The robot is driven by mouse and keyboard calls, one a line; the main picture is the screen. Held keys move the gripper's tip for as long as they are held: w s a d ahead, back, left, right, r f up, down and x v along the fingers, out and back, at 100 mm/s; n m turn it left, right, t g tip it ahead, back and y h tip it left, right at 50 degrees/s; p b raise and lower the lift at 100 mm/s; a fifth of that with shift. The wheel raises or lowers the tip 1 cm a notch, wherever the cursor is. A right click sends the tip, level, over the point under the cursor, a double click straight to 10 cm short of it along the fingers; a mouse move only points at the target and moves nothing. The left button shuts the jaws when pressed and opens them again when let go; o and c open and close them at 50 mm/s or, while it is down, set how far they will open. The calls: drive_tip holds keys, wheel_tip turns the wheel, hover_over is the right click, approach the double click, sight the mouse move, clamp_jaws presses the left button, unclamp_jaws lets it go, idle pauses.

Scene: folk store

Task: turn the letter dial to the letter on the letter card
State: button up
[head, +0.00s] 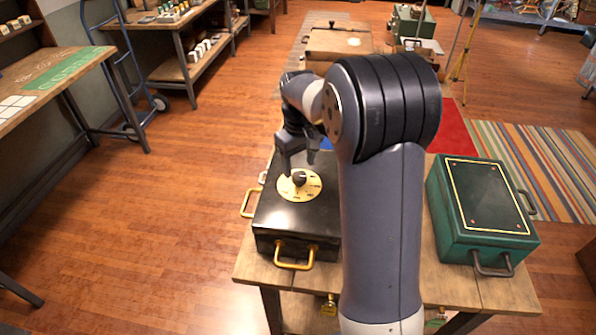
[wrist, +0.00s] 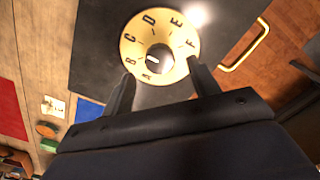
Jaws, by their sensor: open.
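The letter dial is a round gold plate (head: 313,193) on top of a black box (head: 285,215) with brass handles. A dark knob (head: 299,178) stands at its middle. In the wrist view, the dial plate (wrist: 130,50) shows black letters around its rim, and the knob (wrist: 153,60) has a white mark; which letter it points to is unclear. My gripper (head: 298,166) is open and points down just above the dial. In the wrist view its fingers (wrist: 160,72) are apart at the near side of the knob. I cannot make out a letter card.
A green box (head: 485,205) stands on the same wooden table (head: 480,287), right of my arm. A brass handle (wrist: 243,46) sticks out from the black box. A workbench (head: 40,75) stands at the left. Open wooden floor (head: 170,220) lies between.

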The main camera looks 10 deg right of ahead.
sight(299, 176)
drive_tip(key=shift+f, duration=1.95)
drive_tip(key=shift+c, duration=0.5)
drive_tip(key=c, duration=0.9)
